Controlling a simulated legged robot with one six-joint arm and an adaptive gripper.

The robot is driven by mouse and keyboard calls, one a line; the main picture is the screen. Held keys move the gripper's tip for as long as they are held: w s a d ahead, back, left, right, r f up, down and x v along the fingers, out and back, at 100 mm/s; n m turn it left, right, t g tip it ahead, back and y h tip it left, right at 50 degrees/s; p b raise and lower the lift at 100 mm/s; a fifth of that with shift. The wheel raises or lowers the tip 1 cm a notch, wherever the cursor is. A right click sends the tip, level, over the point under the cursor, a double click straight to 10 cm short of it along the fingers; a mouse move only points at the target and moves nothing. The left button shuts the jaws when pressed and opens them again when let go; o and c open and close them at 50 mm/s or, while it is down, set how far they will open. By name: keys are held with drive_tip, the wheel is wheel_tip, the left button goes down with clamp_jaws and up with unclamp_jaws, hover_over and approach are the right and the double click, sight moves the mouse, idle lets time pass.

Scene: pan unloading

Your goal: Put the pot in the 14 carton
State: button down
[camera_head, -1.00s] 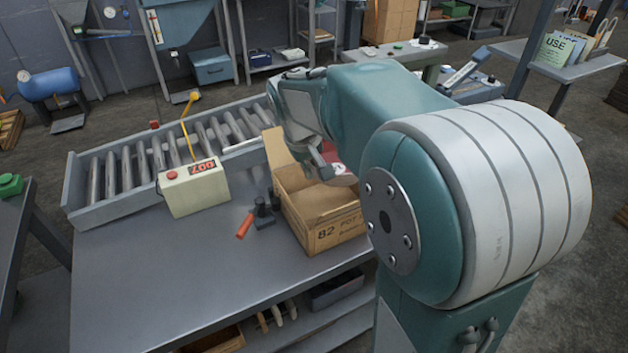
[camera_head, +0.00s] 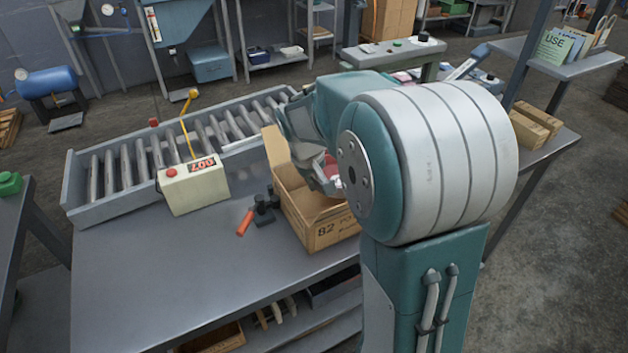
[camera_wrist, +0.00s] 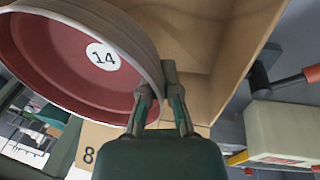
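The pot (camera_wrist: 75,60) has a red inside, a pale grey rim and a round white label reading 14. In the wrist view it hangs tilted over the carton (camera_wrist: 225,55). My gripper (camera_wrist: 163,92) is shut on the pot at its rim, where a short grey piece shows between the fingers. In the head view the open brown carton (camera_head: 328,232) is marked 82, and a little of the red pot (camera_head: 331,168) shows at its opening, mostly hidden by my arm. I cannot tell whether the pot touches the carton.
A roller conveyor (camera_head: 125,165) runs behind the carton. A cream control box (camera_head: 193,187) marked 007 and an orange-handled tool (camera_head: 246,222) are left of the carton. The front left of the grey table (camera_head: 160,275) is clear.

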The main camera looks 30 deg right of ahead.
drive_tip(key=shift+f, duration=0.35)
drive_tip(key=c, duration=0.8)
unclamp_jaws()
drive_tip(key=shift+r, duration=0.4)
drive_tip(key=v, duration=1.2)
drive_tip(key=s+a+f+t+y, duration=0.1)
drive_tip(key=s+a, duration=0.3)
drive_tip(key=s, duration=0.6)
drive_tip(key=s+a+f+t+y, duration=0.1)
drive_tip(key=s+a+t, duration=0.2)
drive_tip(key=s, duration=0.7)
drive_tip(key=shift+s+a, duration=0.3)
drive_tip(key=shift+a, duration=0.15)
